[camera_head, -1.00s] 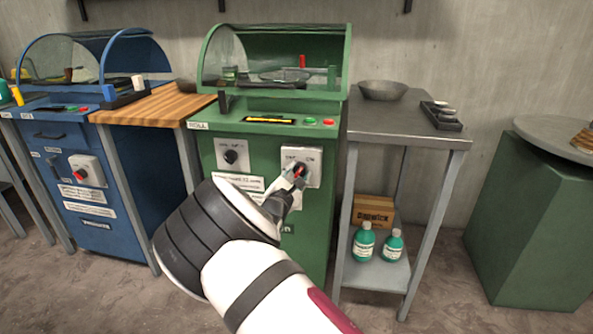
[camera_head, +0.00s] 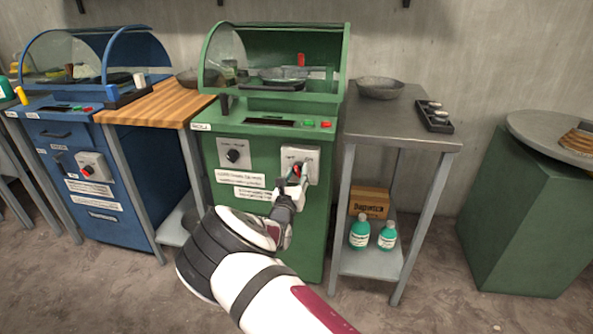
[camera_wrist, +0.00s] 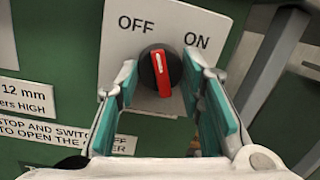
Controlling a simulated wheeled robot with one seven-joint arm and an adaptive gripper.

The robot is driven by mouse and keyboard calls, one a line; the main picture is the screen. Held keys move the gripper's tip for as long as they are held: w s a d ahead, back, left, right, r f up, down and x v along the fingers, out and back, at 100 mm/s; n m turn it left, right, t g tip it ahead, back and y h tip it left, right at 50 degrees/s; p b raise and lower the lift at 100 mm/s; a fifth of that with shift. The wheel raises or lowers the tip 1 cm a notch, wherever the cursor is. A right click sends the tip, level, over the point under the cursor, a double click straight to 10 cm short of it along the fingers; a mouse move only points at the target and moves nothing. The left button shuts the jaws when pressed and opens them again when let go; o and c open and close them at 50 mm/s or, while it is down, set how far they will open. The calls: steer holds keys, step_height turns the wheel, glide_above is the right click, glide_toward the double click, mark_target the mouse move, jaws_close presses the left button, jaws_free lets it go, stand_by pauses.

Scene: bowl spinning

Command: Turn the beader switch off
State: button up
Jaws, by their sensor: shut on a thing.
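The switch (camera_wrist: 160,70) is a round black knob with a red pointer on a pale plate (camera_wrist: 118,55) marked OFF at left and ON at right. Its pointer is up and slightly left, nearer OFF. The plate (camera_head: 311,160) is on the front of the green machine (camera_head: 260,220). In the head view, my gripper (camera_head: 292,184) is at the plate and partly hides the knob. The display (camera_head: 262,121) above it is dark.
A second black knob (camera_head: 232,155) is left on the same panel. A blue machine (camera_head: 90,220) with a red knob (camera_head: 87,170) stands farther left. A metal table (camera_head: 400,128) with a bowl (camera_head: 380,88) stands right of the green machine. Open floor lies at front right.

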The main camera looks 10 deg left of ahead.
steer(key=shift+d+n+y+p, duration=0.1)
steer(key=shift+n+y+p, duration=0.6)
steer(key=shift+n, duration=1.5)
steer(key=o, duration=1.2)
steer(key=shift+c, duration=0.2)
steer(key=s+f, duration=0.1)
steer(key=s, duration=1.1)
steer(key=shift+a+f, duration=0.2)
steer(key=shift+f, duration=0.1)
